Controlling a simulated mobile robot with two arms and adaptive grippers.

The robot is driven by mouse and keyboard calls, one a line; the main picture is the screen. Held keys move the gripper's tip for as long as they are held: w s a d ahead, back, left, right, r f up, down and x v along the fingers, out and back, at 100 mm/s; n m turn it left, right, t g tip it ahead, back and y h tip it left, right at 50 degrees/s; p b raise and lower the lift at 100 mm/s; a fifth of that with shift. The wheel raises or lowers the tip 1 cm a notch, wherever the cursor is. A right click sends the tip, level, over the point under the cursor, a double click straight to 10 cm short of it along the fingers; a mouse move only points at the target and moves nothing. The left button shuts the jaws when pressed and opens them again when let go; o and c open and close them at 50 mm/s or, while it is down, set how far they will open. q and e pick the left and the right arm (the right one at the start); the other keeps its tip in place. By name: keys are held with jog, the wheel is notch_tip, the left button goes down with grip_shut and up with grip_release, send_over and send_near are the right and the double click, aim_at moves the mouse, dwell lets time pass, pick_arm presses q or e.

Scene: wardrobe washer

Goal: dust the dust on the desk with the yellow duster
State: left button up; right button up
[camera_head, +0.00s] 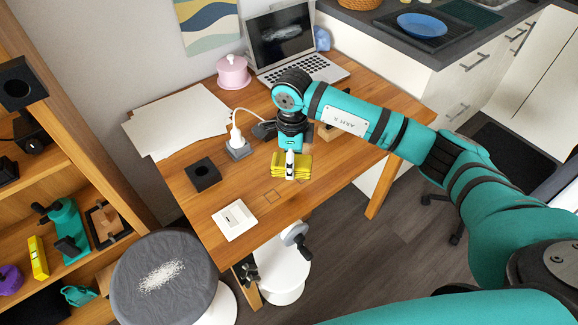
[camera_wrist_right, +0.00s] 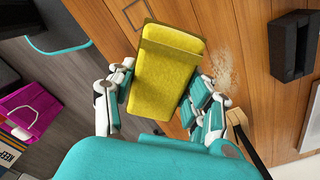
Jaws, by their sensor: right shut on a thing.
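The yellow duster (camera_head: 279,166) is a thick block at the desk's front right part; it also fills the middle of the right wrist view (camera_wrist_right: 162,85). My right gripper (camera_head: 291,165) is shut on it, with a finger on each side in the wrist view (camera_wrist_right: 158,105). The duster is over or on the desk; I cannot tell whether it touches. A pale patch of dust (camera_wrist_right: 227,65) lies on the wooden desk (camera_head: 215,195), just right of the duster in the wrist view. I cannot make this dust out in the head view. My left gripper is not in view.
A black square holder (camera_head: 203,174), a white plate (camera_head: 234,219), a plug (camera_head: 237,140), papers (camera_head: 178,124), a pink pot (camera_head: 233,72) and a laptop (camera_head: 290,48) are on the desk. A grey stool (camera_head: 190,262) with white dust stands in front.

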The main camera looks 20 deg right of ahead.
jog(key=shift+r+p, duration=0.4)
jog(key=shift+r, duration=0.7)
jog(key=o, duration=0.7)
jog(key=shift+c, duration=0.2)
jog(key=c, duration=0.6)
jog(key=shift+o, duration=0.2)
